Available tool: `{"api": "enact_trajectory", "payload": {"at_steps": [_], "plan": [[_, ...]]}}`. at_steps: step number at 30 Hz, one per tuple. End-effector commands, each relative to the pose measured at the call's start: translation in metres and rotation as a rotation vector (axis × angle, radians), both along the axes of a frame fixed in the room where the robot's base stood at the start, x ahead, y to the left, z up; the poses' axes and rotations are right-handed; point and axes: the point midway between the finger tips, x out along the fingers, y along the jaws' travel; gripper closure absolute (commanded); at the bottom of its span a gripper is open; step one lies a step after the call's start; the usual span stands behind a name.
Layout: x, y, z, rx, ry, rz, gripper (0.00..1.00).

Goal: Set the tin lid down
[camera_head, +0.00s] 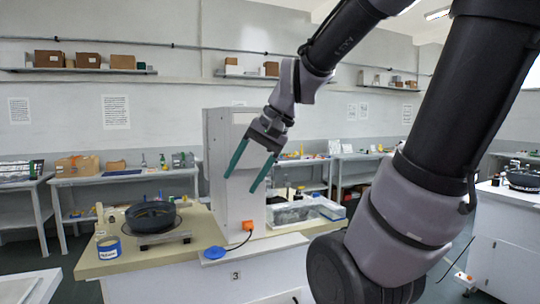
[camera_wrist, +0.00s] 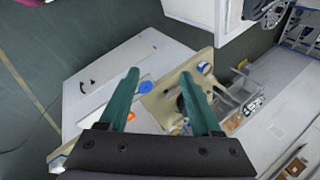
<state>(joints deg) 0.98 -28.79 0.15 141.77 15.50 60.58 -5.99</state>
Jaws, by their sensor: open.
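A flat blue round lid (camera_head: 214,252), which looks like the tin lid, lies at the front edge of the bench (camera_head: 95,268), left of the orange plug. A blue disc (camera_wrist: 145,87), probably the same lid, shows between my fingers in the wrist view. An open tin (camera_head: 108,246) with a blue label stands at the bench's left corner. My gripper (camera_head: 244,182) is open, its two green fingers apart and pointing down in front of the white column. The fingers also show in the wrist view (camera_wrist: 159,74), with nothing between them. My gripper is above the lid, not touching it.
An orange plug (camera_head: 248,226) with a cord is at the column's foot. A clear bin (camera_head: 290,212) stands to the right. Small bottles stand behind the tin.

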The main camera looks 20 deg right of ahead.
Motion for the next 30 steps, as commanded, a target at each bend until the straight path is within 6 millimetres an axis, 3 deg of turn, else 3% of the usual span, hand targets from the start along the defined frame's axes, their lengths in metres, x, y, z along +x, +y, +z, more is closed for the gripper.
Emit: {"api": "enact_trajectory", "payload": {"at_steps": [3, 9, 30], "plan": [[-0.011, -0.026, 0.022, -0.148, -0.162, 0.009, 0.35], [-0.019, -0.049, 0.041, -0.276, -0.296, 0.008, 0.35], [-0.019, -0.052, 0.043, -0.29, -0.309, 0.008, 0.35]]}}
